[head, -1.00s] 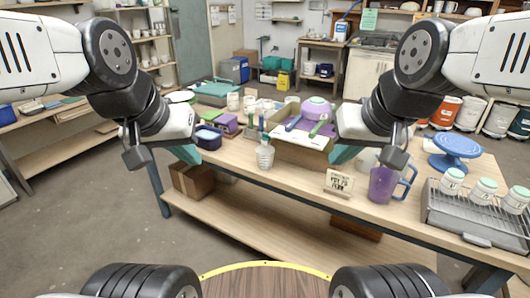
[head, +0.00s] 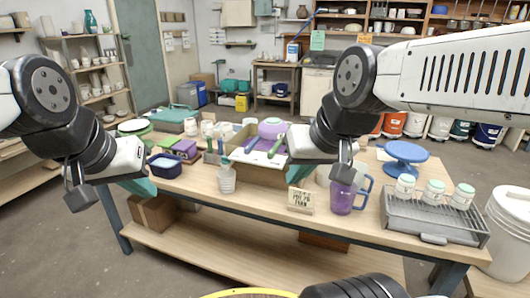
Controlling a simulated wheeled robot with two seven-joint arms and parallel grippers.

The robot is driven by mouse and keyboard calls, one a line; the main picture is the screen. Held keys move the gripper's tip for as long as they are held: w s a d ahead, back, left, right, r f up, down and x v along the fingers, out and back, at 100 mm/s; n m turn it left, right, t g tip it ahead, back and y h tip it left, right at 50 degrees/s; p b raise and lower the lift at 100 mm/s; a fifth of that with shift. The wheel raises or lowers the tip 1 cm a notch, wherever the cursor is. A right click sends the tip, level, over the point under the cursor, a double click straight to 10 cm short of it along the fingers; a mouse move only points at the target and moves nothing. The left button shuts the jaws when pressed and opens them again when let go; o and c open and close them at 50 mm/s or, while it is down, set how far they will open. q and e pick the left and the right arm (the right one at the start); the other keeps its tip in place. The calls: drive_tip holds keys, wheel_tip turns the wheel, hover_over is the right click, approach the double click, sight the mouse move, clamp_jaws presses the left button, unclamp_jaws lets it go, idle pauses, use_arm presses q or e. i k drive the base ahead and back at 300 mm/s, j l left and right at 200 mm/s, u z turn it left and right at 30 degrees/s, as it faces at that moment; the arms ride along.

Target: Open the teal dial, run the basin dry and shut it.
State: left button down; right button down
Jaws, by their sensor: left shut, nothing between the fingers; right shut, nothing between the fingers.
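I cannot make out a teal dial or a basin with a drain for certain in the head view. My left gripper (head: 82,197) is shut and empty, in front of the left end of the workbench (head: 215,197). My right gripper (head: 343,172) is shut and empty, in front of the purple mug (head: 343,197) in the picture and partly covering it. A small dark blue tub (head: 166,167) stands on the bench by my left arm.
The bench holds a cardboard box (head: 258,172), a blue turntable (head: 404,152) and a wire rack (head: 425,222) with lidded jars. A white bucket (head: 508,225) stands on the floor at right. Glaze buckets (head: 415,125) line the back wall. Floor at left is bare.

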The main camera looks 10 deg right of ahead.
sight(224, 160)
drive_tip(key=i+l+u, duration=0.2)
drive_tip(key=i+u, duration=0.15)
drive_tip(key=i+l+u, duration=0.4)
drive_tip(key=k+j, duration=0.1)
